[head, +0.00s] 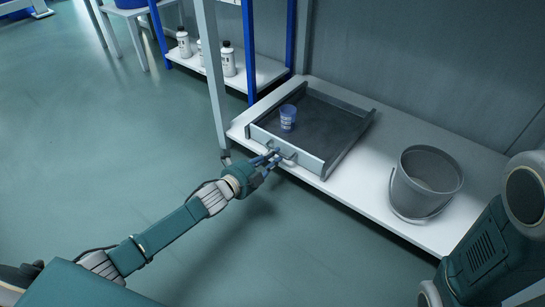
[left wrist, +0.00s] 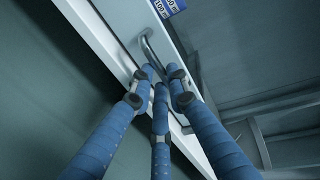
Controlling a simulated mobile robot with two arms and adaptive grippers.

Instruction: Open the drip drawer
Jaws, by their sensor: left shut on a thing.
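The drip drawer (head: 335,105) is a shallow grey tray with a dark floor and raised sides, on a white shelf. Its light front panel (head: 296,153) is at the shelf's front edge. My left gripper (head: 271,161) is at the front panel. In the left wrist view its blue fingers (left wrist: 160,80) close around the drawer's curved metal handle (left wrist: 148,48); the fingers partly hide the handle. My right arm shows at the lower right of the head view, but its gripper is out of view.
A grey bucket (head: 424,185) stands on the white shelf (head: 375,158) right of the drawer. A frame post (head: 211,75) rises left of the drawer. Several white bottles (head: 228,62) stand on a shelf behind. The floor in front is clear.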

